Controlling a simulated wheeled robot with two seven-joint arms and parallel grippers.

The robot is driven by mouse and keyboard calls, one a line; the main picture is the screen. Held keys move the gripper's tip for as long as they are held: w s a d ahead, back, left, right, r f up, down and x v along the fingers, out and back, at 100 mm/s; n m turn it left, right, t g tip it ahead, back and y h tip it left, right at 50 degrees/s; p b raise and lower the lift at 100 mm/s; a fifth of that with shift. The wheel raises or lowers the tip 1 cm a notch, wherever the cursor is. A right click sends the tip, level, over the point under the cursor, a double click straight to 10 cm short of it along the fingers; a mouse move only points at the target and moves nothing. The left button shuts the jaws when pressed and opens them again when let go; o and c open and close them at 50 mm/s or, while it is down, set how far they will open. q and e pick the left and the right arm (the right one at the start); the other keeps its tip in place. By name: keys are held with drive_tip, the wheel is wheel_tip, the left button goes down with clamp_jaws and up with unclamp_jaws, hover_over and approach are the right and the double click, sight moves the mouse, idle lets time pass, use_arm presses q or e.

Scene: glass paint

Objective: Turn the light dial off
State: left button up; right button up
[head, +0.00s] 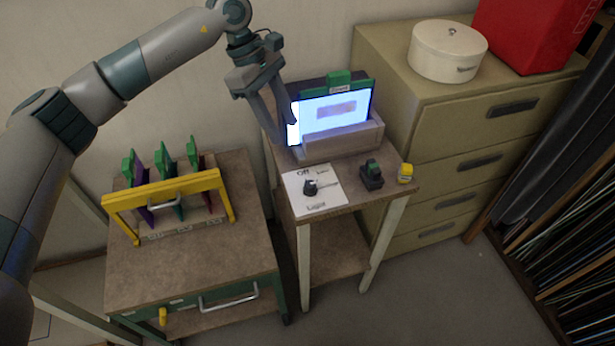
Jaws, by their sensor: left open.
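The light dial (311,188) is a small black knob with a pointer, on a white plate (305,207) marked "Off" at the top and "Light" at the bottom. The plate lies at the front left of a small brown table. Its pointer appears turned to the right, away from the "Off" mark. My left gripper (286,137) is open, pointing down at the left side of the lit panel, above and behind the dial. It appears apart from the dial. A bright lit panel (362,104) with a green clip stands behind the dial. My right gripper is not in view.
A black object (371,175) and a small yellow item (405,173) stand right of the dial. A yellow rack (165,191) with green-handled panels stands on the left cabinet. A beige drawer cabinet (400,80) with a white round box (447,52) is at the right.

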sight(310, 184)
use_arm(q)
drive_tip(key=p+x, duration=0.6)
drive_tip(key=x, duration=1)
drive_tip(key=shift+s+d, duration=0.1)
drive_tip(key=shift+d+f+p, duration=0.15)
drive_tip(key=shift+f+p, duration=0.25)
drive_tip(key=shift+f, duration=0.15)
drive_tip(key=shift+c, duration=0.4)
drive_tip(key=c, duration=1)
